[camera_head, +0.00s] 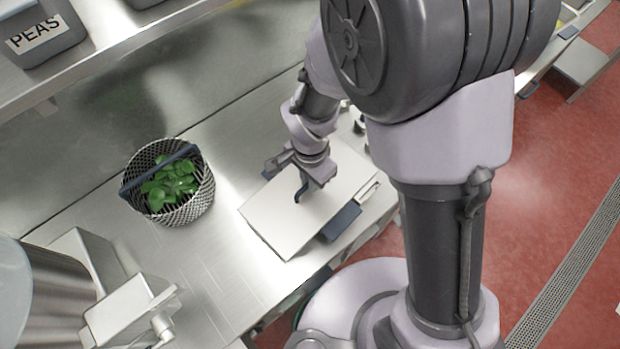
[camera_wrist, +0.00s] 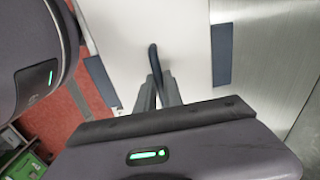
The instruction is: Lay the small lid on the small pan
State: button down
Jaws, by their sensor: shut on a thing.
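A flat, pale rectangular lid (camera_head: 280,222) lies above the steel counter in the middle of the head view. It fills the top of the wrist view (camera_wrist: 185,45). My gripper (camera_head: 302,186) points down at it and is shut on its dark, curved handle; the fingers (camera_wrist: 158,82) close around the handle in the wrist view. Dark blue tabs stick out beyond the pale panel on both sides, one at right (camera_wrist: 222,55). They may belong to the small pan, but its body is hidden, and I cannot tell whether the lid touches it.
A mesh basket (camera_head: 186,212) of green leaves with a dark handle stands left on the counter (camera_head: 215,262). A steel kettle (camera_head: 55,305) is at lower left. A grey PEAS container (camera_head: 38,30) sits on the upper shelf (camera_head: 110,40). Counter between basket and lid is clear.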

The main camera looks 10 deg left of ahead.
jog(key=shift+f+b, duration=0.2)
jog(key=shift+b, duration=0.1)
dwell(0.4)
jog(key=c, duration=0.9)
grip_release()
jog(key=shift+r, duration=0.15)
jog(key=shift+r+p, duration=2.5)
jog(key=shift+r, duration=0.95)
